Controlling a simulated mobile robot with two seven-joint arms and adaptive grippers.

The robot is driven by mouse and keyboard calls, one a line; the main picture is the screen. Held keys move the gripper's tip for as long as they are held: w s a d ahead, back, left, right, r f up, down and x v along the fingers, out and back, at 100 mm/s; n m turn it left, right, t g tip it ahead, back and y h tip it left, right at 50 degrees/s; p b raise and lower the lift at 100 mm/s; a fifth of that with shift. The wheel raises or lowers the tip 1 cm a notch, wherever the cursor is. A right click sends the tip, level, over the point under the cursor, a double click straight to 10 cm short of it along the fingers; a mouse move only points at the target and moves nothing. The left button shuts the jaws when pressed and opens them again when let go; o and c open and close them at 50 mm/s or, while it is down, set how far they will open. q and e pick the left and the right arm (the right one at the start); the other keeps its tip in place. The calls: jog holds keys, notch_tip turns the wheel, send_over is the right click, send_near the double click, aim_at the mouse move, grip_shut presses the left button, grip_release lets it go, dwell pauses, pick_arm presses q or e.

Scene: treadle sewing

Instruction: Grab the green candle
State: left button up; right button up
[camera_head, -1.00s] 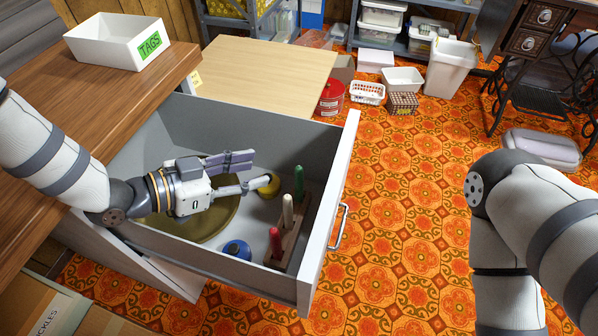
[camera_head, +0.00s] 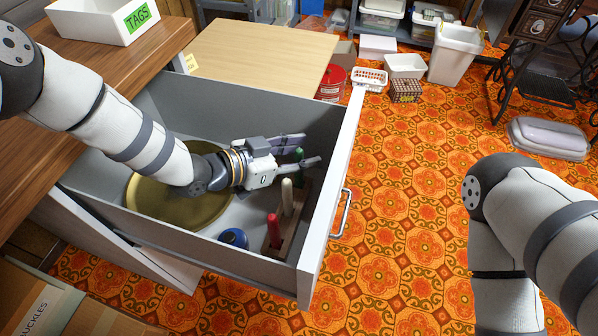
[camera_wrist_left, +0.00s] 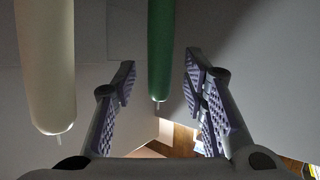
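The green candle (camera_head: 300,155) stands upright at the far end of a wooden holder (camera_head: 291,234) inside the open drawer. A white candle (camera_head: 287,197) and a red candle (camera_head: 273,230) stand in the same holder. My left gripper (camera_head: 311,148) is open, with its fingers on either side of the green candle. In the left wrist view the green candle (camera_wrist_left: 160,45) hangs between the two spread padded fingers, with visible gaps. The white candle (camera_wrist_left: 46,62) shows left of the fingers there. My right gripper is out of view.
The drawer (camera_head: 338,190) also holds a brass-coloured round plate (camera_head: 150,196) and a blue round object (camera_head: 234,238). The drawer's front panel is close beyond the candles. A white TAGS box (camera_head: 85,22) sits on the wooden top.

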pick_arm(q)
grip_shut()
